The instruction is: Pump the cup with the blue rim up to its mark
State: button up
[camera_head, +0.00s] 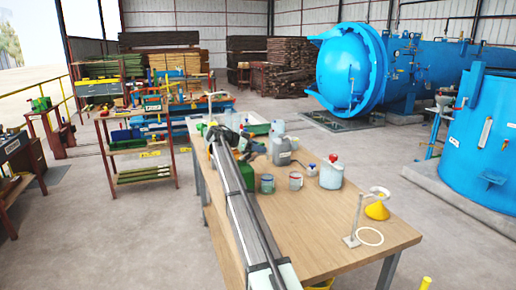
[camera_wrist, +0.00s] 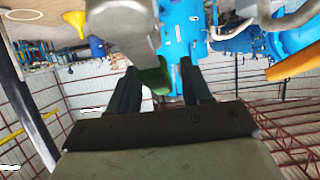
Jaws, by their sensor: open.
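Two small cups stand on the wooden table in the head view. The left cup (camera_head: 267,184) is darker and its rim looks bluish; the right cup (camera_head: 296,181) is greyer. Rim colours are too small to be sure of. My gripper (camera_head: 254,148) is over the table's far part, behind the cups and near the grey container (camera_head: 281,152). In the wrist view my gripper (camera_wrist: 160,88) has its two dark fingers apart. A grey container (camera_wrist: 125,25) and a green thing (camera_wrist: 152,77) show beyond them; contact cannot be told. No pump is clearly recognisable.
On the table (camera_head: 335,215), a green canister (camera_head: 247,176) stands left of the cups. A white jug with a red cap (camera_head: 331,173) stands right. A yellow funnel (camera_head: 377,211), a ring stand (camera_head: 351,240) and a flat white ring (camera_head: 369,236) occupy the near right. Bare wood lies between.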

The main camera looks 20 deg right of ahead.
jog(key=shift+c, duration=0.3)
grip_shut()
dwell(0.3)
